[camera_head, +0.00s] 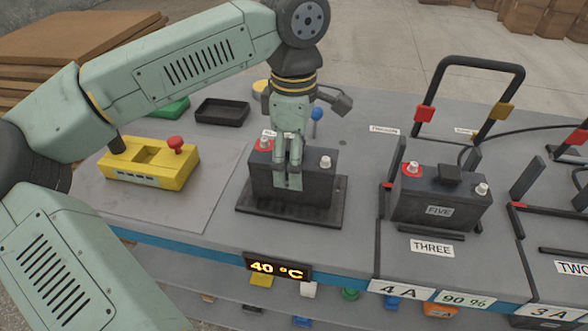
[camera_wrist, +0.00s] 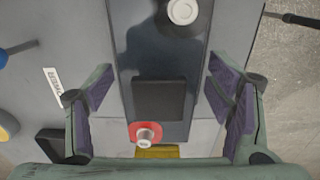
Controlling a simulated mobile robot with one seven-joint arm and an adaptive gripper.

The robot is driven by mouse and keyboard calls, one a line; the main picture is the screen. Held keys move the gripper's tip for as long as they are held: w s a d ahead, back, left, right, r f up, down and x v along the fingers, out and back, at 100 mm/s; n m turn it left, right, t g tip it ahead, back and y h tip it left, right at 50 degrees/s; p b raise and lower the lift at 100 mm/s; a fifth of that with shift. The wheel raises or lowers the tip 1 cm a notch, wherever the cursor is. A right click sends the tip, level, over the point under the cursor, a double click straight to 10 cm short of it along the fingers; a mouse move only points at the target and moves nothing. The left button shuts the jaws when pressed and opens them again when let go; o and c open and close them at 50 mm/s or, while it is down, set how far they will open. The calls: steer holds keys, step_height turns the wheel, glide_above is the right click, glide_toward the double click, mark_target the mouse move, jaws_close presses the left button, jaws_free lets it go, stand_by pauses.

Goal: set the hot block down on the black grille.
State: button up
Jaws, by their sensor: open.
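A dark battery block (camera_head: 262,190) with a red-ringed terminal and a white terminal stands upright on a flat black base, which I take for the black grille (camera_head: 285,219). A display on the bench edge below it reads 40 °C. My gripper (camera_head: 289,172) is low over the block, and the finger in sight hangs in front of its front face. In the wrist view, my open fingers (camera_wrist: 165,95) are spread either side of the block (camera_wrist: 132,55), with its black handle (camera_wrist: 159,98) between them. Gaps show between fingers and block. The base's surface under the block is hidden.
A yellow box with a red button (camera_head: 150,165) and an empty black tray (camera_head: 222,112) lie left. Grey bench is free between yellow box and base.

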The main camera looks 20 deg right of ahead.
step_height(320, 180, up, 9)
steer(key=shift+f+b, duration=0.2)
steer(key=shift+b, duration=0.1)
